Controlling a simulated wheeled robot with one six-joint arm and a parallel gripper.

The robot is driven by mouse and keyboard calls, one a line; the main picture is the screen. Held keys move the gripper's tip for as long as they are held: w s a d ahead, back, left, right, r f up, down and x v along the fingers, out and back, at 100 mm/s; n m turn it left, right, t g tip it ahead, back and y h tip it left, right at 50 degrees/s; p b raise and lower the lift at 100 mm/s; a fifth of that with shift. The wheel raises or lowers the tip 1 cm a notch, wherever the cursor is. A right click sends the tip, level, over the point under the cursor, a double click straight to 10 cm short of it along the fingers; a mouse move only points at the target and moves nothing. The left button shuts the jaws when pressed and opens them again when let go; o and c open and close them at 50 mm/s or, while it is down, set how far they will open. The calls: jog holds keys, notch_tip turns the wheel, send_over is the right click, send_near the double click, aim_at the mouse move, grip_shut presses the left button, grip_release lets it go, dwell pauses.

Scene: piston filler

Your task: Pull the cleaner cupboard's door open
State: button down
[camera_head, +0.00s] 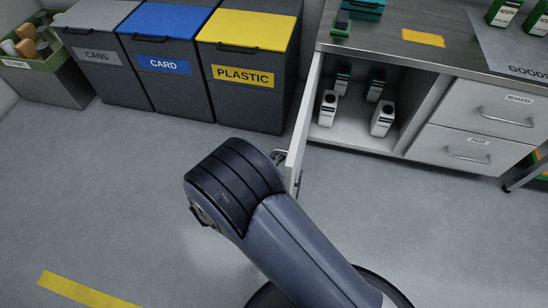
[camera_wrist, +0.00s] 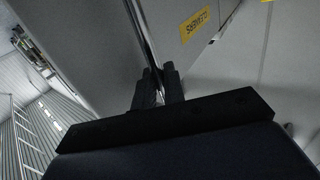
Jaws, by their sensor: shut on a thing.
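The cleaner cupboard's door (camera_head: 304,122) stands wide open, swung out from the cabinet and seen nearly edge-on in the head view. Its pale face fills much of the wrist view, with a yellow label (camera_wrist: 196,25) on it. My gripper (camera_wrist: 158,76) is shut on the door's metal bar handle (camera_wrist: 143,32), with one dark finger on each side of it. In the head view my wrist hides the gripper, and only a bit of the handle shows beside the door. The open cupboard (camera_head: 346,136) holds several white and dark bottles (camera_head: 383,117).
Grey, blue and yellow-lidded bins (camera_head: 247,85) stand left of the door. Drawers (camera_head: 472,148) are right of the cupboard, under a worktop (camera_head: 385,42) with bottles and a yellow card. The floor (camera_head: 110,190) at the left is clear.

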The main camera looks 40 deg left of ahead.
jog(key=shift+a+r, duration=0.1)
jog(key=shift+a, duration=0.45)
jog(key=c, duration=1.6)
grip_release()
jog(key=shift+w, duration=0.1)
jog(key=shift+c, duration=0.2)
jog(key=s+a+p, duration=0.1)
jog(key=s+p, duration=0.1)
jog(key=s, duration=0.8)
jog(key=shift+s+a+p, duration=0.35)
